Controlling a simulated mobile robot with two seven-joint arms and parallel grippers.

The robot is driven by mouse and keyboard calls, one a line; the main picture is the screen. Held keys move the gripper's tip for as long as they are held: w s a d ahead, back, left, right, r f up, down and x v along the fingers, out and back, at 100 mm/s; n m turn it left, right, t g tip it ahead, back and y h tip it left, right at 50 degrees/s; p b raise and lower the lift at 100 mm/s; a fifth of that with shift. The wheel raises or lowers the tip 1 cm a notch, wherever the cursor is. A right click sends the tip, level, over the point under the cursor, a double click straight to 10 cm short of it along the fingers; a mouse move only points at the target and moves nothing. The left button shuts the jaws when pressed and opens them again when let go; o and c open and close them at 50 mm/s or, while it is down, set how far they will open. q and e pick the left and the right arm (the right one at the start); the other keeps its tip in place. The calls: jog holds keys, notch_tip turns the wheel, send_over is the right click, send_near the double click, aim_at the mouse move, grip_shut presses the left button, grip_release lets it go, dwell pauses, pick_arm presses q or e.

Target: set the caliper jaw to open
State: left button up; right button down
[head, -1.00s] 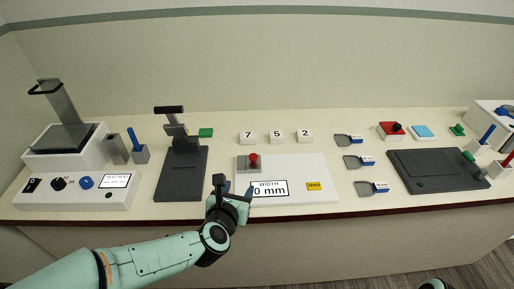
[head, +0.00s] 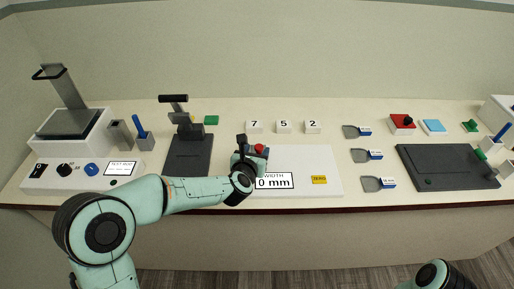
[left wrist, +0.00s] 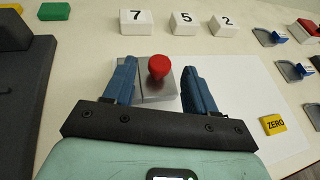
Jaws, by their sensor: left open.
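The caliper is a white plate (head: 320,160) on the counter with a width display (head: 274,181) reading 0 mm and a yellow ZERO button (head: 319,180). Its grey jaw block (left wrist: 150,85) carries a red knob (left wrist: 158,67), which also shows in the head view (head: 259,148). My left gripper (left wrist: 156,80) is open, with one blue finger on each side of the red knob and a gap on both sides. In the head view the left gripper (head: 252,150) partly hides the jaw block. My right gripper is not in view; a piece of my right arm shows at the bottom right.
Number blocks 7, 5 and 2 (head: 284,127) stand behind the plate. A black press-like stand (head: 189,155) is close on the left. Several flat grey tools with blue tags (head: 372,184) lie to the right, beside a dark board (head: 445,167).

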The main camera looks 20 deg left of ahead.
pick_arm(q)
jog(key=shift+x, duration=0.85)
grip_shut()
jog(key=d, duration=0.3)
jog(key=w+d, duration=0.1)
jog(key=d, duration=0.1)
jog(key=w+d+b, duration=0.1)
jog(key=d, duration=0.2)
jog(key=shift+w+d, duration=0.2)
jog(key=shift+d, duration=0.1)
grip_release()
